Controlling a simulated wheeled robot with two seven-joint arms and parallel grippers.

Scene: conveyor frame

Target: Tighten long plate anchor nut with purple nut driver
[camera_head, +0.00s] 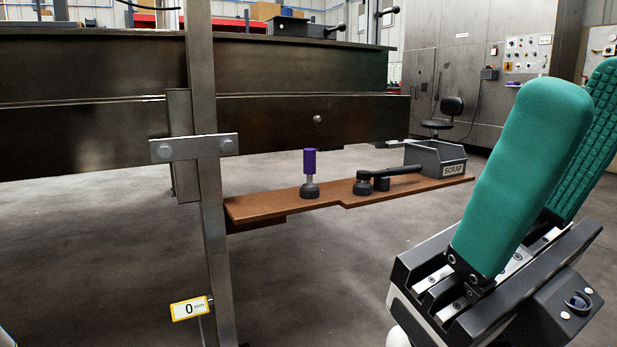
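The purple nut driver (310,162) stands upright on a dark round base on the brown shelf, with its purple handle on top. A long metal plate (193,149) lies across the upright post at the left, with a round nut or bolt head near each end. Which one is the anchor nut I cannot tell. My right gripper (583,84) is large in the right foreground. Its two green padded fingers point up and stand apart with nothing visible between them. It is well to the right of the driver and nearer the camera. My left gripper is not in view.
The brown shelf (262,207) also carries a black-handled tool (392,173) on dark round stands and a grey scrap bin (435,158). The steel post (213,240) and dark beam (300,124) bound the space. A yellow-edged "0" display (189,309) hangs low on the post.

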